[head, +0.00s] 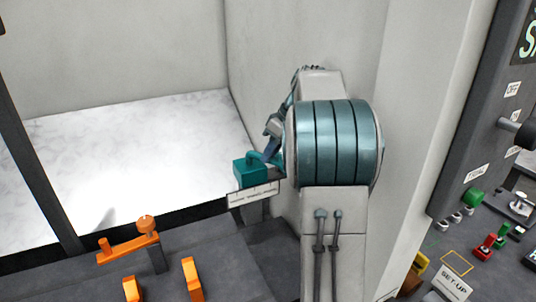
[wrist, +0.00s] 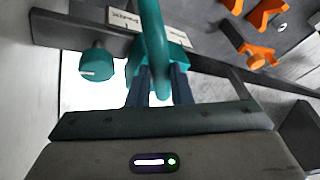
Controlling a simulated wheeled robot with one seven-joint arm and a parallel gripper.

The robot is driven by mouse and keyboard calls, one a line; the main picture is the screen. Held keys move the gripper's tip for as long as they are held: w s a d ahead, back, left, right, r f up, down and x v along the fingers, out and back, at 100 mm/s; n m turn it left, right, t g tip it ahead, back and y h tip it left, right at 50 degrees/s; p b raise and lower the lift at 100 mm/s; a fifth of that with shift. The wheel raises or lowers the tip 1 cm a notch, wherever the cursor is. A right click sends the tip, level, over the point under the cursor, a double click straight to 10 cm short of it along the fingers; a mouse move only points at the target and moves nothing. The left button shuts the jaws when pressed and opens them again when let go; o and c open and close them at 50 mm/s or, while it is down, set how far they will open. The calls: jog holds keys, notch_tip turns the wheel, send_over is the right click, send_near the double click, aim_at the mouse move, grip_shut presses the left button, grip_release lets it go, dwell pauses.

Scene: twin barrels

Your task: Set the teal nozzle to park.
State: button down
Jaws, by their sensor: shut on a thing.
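The teal nozzle (head: 250,173) has a block-like body and a curved tube. In the head view it sits on a narrow labelled ledge (head: 253,195), left of my arm. In the wrist view the tube of the nozzle (wrist: 153,40) comes down between the two dark blue fingers of my gripper (wrist: 160,88). My gripper (head: 268,158) is shut on the nozzle. Two white labels (wrist: 124,19) show on the ledge in the wrist view, one partly covered by the nozzle. Their lettering is too small and turned to read surely.
A teal knob with a white mark (wrist: 97,65) is beside the nozzle in the wrist view. Orange handles (head: 146,226) stand at the lower left of the head view. A control panel (head: 480,215) with coloured switches is at the right. A white wall (head: 262,85) rises close behind my arm.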

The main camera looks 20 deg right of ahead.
jog(key=shift+w+d+r+n+g, duration=0.1)
jog(key=shift+w+d+n+g, duration=0.25)
jog(key=shift+n, duration=0.45)
jog(key=c, duration=1.3)
grip_release()
